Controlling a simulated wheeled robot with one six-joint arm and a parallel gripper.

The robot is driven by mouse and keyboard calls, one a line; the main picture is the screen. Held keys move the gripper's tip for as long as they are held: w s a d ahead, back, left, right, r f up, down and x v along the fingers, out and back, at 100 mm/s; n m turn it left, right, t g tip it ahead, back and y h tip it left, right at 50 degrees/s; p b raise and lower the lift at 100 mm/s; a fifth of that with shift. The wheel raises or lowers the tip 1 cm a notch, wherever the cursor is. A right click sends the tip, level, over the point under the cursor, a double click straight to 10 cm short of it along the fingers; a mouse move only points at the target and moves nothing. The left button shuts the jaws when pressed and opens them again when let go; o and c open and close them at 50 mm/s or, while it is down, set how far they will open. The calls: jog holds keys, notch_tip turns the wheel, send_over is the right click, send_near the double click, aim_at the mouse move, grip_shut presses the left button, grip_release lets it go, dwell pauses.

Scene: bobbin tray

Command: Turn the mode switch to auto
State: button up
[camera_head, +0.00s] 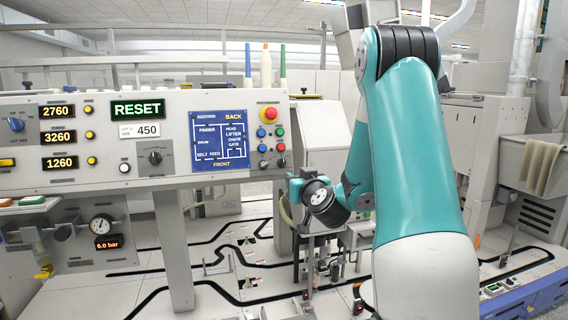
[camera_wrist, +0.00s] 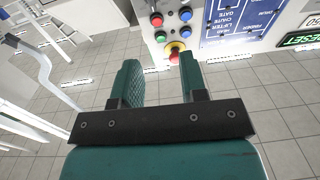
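The control panel (camera_head: 100,180) has several rotary switches. A black knob (camera_head: 154,157) sits below the 450 display, and two small dark knobs (camera_head: 263,164) (camera_head: 282,162) sit below the coloured buttons. A blue knob (camera_head: 16,124) is at the far left. Their labels are too small to read, so I cannot tell which is the mode switch. My gripper (camera_wrist: 160,68) is open and empty in the wrist view, apart from the panel. In the head view it is near the panel's lower right corner, its fingers hard to make out.
A red emergency stop (camera_head: 269,113) on a yellow base sits above the coloured buttons; it also shows beyond my fingertips in the wrist view (camera_wrist: 175,50). A blue diagram (camera_head: 220,138) is beside them. A support post (camera_head: 174,250) and gauge (camera_head: 101,225) are below.

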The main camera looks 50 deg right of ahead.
aim_at(284, 161)
jog(key=p+x, duration=1)
jog(key=d+p+x, duration=0.1)
jog(key=p+x, duration=0.4)
jog(key=shift+d+r, duration=0.25)
jog(key=shift+r, duration=0.1)
jog(key=shift+w+d+f+h, duration=0.2)
jog(key=shift+w+d+h, duration=0.25)
jog(key=shift+w, duration=0.25)
grip_shut()
